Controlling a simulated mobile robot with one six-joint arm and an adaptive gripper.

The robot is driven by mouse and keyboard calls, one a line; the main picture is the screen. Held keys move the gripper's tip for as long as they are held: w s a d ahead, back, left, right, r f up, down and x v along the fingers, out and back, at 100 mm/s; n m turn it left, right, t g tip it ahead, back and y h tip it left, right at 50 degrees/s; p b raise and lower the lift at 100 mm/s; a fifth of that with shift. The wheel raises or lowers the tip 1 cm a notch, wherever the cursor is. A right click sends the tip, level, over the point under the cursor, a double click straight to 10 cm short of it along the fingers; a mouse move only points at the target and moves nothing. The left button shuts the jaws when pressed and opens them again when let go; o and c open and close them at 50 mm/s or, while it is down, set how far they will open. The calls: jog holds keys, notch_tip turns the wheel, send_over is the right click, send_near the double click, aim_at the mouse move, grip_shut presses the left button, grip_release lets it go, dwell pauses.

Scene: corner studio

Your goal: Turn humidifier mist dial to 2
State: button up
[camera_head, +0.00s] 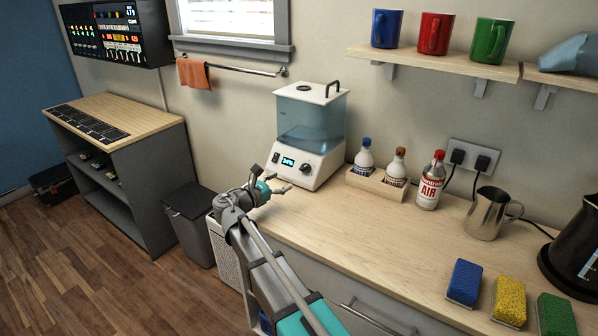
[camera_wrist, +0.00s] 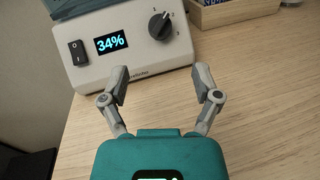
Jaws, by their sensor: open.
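The humidifier (camera_head: 311,133) stands at the back left of the wooden counter, with a blue-tinted water tank over a white base. In the wrist view its white front panel (camera_wrist: 133,62) carries a black rocker switch, a display reading 34% and a black mist dial (camera_wrist: 160,26) on the right. Small marks surround the dial; its exact setting is hard to read. The dial also shows in the head view (camera_head: 306,168). My gripper (camera_wrist: 160,82) is open and empty, just in front of the base and below the dial, apart from it. It also shows in the head view (camera_head: 282,180).
A wooden holder (camera_head: 378,187) with two bottles stands right of the humidifier, then an air can (camera_head: 430,180) and a metal pitcher (camera_head: 489,213). Sponges (camera_head: 464,281) lie at the front right. The counter before the humidifier is clear. A grey bin (camera_head: 196,225) stands left of the counter.

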aim_at(301, 168)
jog(key=x, duration=0.9)
jog(key=shift+a, duration=0.1)
jog(key=shift+c, duration=0.3)
grip_shut()
